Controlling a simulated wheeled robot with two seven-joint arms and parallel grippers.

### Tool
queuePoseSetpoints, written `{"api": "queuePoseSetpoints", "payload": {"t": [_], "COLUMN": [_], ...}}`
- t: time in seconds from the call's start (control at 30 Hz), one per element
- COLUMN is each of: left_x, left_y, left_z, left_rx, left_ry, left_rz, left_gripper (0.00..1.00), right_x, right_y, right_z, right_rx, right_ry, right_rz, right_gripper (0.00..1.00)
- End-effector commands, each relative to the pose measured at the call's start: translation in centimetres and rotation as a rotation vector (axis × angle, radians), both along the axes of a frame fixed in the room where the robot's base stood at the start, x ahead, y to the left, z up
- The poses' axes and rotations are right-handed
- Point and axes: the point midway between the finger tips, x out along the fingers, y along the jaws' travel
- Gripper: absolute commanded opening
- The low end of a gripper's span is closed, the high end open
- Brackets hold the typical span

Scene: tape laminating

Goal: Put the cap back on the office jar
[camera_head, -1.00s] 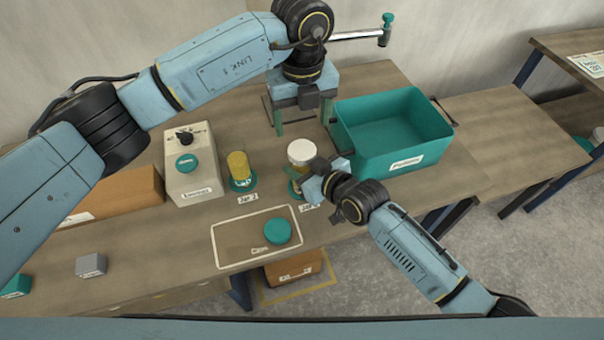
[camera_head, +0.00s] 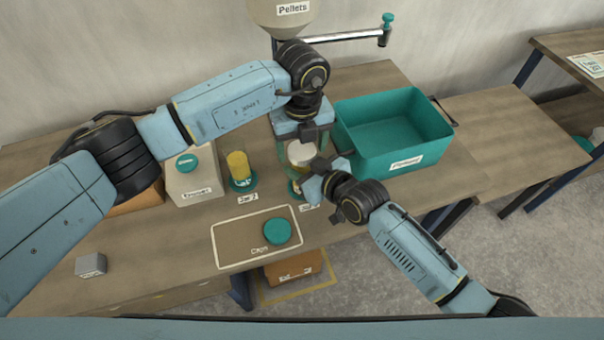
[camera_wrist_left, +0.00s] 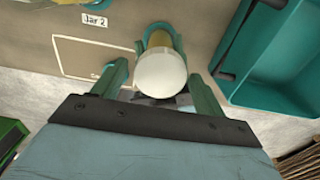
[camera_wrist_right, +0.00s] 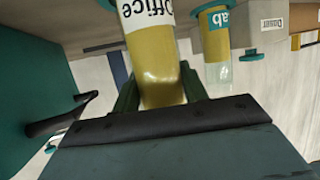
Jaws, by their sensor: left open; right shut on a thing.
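The office jar (camera_wrist_right: 150,55) has a white "Office" label and yellow contents. My right gripper (camera_wrist_right: 158,88) is shut on it. In the head view the jar's white round top (camera_head: 300,152) shows, partly hidden by my grippers; it looks like a white cap resting on the jar. The left wrist view shows this white top (camera_wrist_left: 161,75) between the parted fingers of my left gripper (camera_wrist_left: 160,88), which is open above and around it. I cannot tell whether a finger touches it. A teal cap (camera_head: 277,231) lies on the outlined "Caps" area (camera_head: 235,245).
A second jar (camera_head: 239,165) with yellow contents stands left at the "Jar 2" label. A teal bin (camera_head: 395,130) stands close on the right. A beige box machine (camera_head: 192,180) is at left, a grey block (camera_head: 90,264) nearer. A pellet hopper (camera_head: 285,12) hangs behind.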

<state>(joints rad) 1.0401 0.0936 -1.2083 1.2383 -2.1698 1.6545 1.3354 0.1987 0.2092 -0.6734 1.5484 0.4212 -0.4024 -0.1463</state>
Motion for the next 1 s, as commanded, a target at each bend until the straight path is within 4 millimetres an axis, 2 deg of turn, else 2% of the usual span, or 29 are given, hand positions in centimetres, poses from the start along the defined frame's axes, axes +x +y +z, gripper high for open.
{"api": "queuePoseSetpoints", "payload": {"t": [0.2, 0.5, 0.57, 0.67, 0.9, 1.0], "left_x": [-0.01, -0.02, -0.01, 0.01, 0.03, 0.00], "left_y": [-0.03, -0.02, -0.01, 0.00, 0.01, 0.00], "left_z": [-0.01, 0.02, 0.02, 0.04, 0.06, 0.02], "left_rx": [0.000, 0.000, 0.000, 0.000, 0.001, 0.001], "left_ry": [0.000, 0.000, 0.000, -0.001, 0.000, 0.001], "left_rz": [-0.001, -0.001, -0.001, -0.020, -0.261, -0.298], "left_gripper": [0.72, 0.33, 0.26, 0.26, 0.26, 0.26], "right_x": [0.02, 0.02, 0.02, 0.02, 0.03, 0.03], "right_y": [-0.05, -0.05, -0.05, -0.05, -0.05, -0.05], "right_z": [-0.03, -0.03, -0.03, -0.03, -0.03, -0.03], "right_rx": [-0.002, -0.002, -0.002, -0.001, -0.001, -0.001], "right_ry": [0.000, 0.000, 0.000, 0.001, 0.001, 0.001], "right_rz": [-0.001, -0.001, -0.001, -0.001, -0.001, -0.001], "right_gripper": [0.00, 0.00, 0.00, 0.00, 0.00, 0.00]}}
